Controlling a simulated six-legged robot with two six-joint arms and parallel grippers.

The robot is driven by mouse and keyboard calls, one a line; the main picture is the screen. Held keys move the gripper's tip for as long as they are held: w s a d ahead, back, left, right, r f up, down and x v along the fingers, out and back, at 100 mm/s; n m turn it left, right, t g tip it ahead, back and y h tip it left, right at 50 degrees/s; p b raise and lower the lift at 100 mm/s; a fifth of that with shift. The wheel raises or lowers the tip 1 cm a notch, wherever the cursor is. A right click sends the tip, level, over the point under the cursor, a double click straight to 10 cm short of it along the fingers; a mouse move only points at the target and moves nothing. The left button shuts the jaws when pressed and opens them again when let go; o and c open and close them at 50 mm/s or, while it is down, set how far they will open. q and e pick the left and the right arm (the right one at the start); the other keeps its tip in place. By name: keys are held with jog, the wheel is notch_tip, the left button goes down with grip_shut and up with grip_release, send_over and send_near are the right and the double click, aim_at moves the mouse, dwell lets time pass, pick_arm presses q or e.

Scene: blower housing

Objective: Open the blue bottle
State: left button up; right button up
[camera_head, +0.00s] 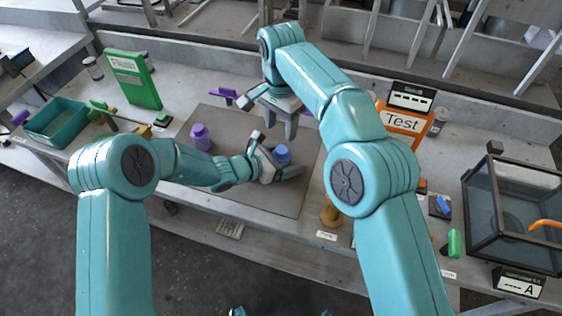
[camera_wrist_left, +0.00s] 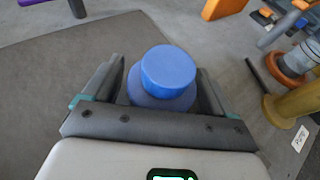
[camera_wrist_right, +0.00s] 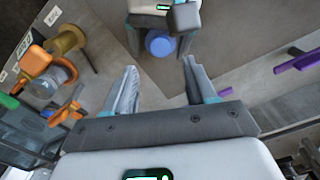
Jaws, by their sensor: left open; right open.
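The blue bottle (camera_head: 282,154) stands upright on the grey mat (camera_head: 240,189) with its cap (camera_wrist_left: 168,70) on. My left gripper (camera_head: 279,161) is open, with one finger on each side of the bottle; I cannot tell whether they touch it. In the left wrist view the bottle's lower part is hidden by my gripper. My right gripper (camera_head: 282,128) is open and empty, above and behind the bottle. In the right wrist view the bottle (camera_wrist_right: 160,42) shows beyond its fingertips, between the left gripper's fingers.
A purple bottle (camera_head: 201,137) stands on the mat to the left. A green box (camera_head: 133,79) and teal tray (camera_head: 57,121) are further left. An orange Test box (camera_head: 403,125), a yellow spool (camera_head: 331,212) and a glass case (camera_head: 515,213) are to the right.

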aim_at(281, 150)
pick_arm(q)
jog(key=shift+w+f, duration=0.1)
jog(key=shift+w, duration=0.05)
pick_arm(e)
jog(key=shift+w+d+f, duration=0.1)
pick_arm(q)
jog(key=c, duration=1.5)
grip_shut()
pick_arm(e)
jog(key=shift+c, duration=1.1)
jog(key=shift+f, duration=3.95)
